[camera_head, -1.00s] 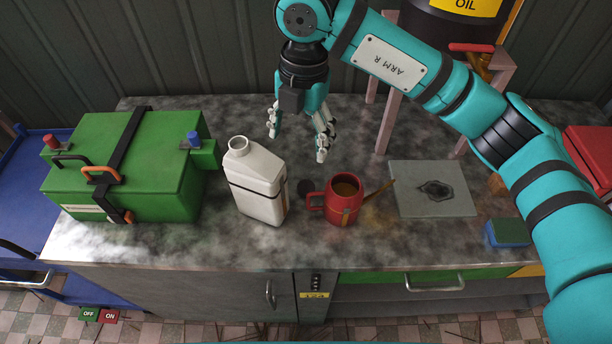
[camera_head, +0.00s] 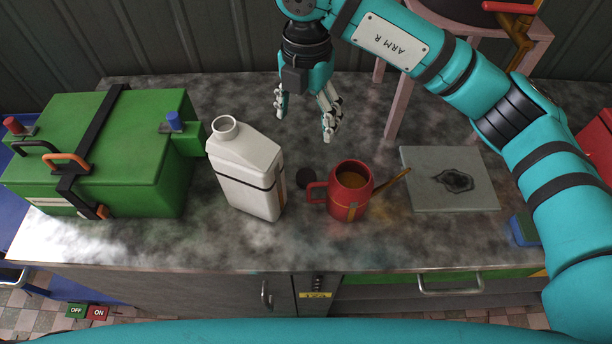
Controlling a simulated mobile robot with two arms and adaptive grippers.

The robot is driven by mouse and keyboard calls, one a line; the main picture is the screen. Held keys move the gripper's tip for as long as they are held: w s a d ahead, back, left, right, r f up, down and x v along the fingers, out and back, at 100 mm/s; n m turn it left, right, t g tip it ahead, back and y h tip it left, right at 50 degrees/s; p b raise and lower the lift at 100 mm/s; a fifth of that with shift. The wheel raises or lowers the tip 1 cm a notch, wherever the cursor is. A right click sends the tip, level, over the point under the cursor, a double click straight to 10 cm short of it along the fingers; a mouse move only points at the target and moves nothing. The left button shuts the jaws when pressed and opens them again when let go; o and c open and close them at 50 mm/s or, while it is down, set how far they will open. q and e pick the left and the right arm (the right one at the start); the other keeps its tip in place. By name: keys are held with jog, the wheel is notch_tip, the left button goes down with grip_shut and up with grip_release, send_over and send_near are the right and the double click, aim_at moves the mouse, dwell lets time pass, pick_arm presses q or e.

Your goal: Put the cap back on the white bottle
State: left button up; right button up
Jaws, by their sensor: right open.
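The white bottle (camera_head: 246,172) stands upright on the grey counter, with its round neck (camera_head: 225,128) uncapped and open at the top left. My right gripper (camera_head: 304,122) is open and empty. My left gripper is not in view.
A green box (camera_head: 110,150) is close on the bottle's left. A grey slab (camera_head: 450,180) lies to the right. A pink stand (camera_head: 395,105) rises behind. The counter's front middle is clear.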

jog(key=p, duration=0.3)
send_over(306, 176)
notch_tip(306, 176, down, 11)
jog(key=shift+d+r, duration=0.1)
jog(key=shift+w+f, duration=0.1)
jog(key=shift+f, duration=0.6)
jog(key=shift+f, duration=0.4)
notch_tip(306, 176, down, 4)
jog(key=shift+r+p, duration=0.2)
jog(key=shift+p, duration=0.75)
jog(key=shift+f, duration=0.4)
jog(key=c, duration=0.9)
jog(key=shift+o, duration=0.2)
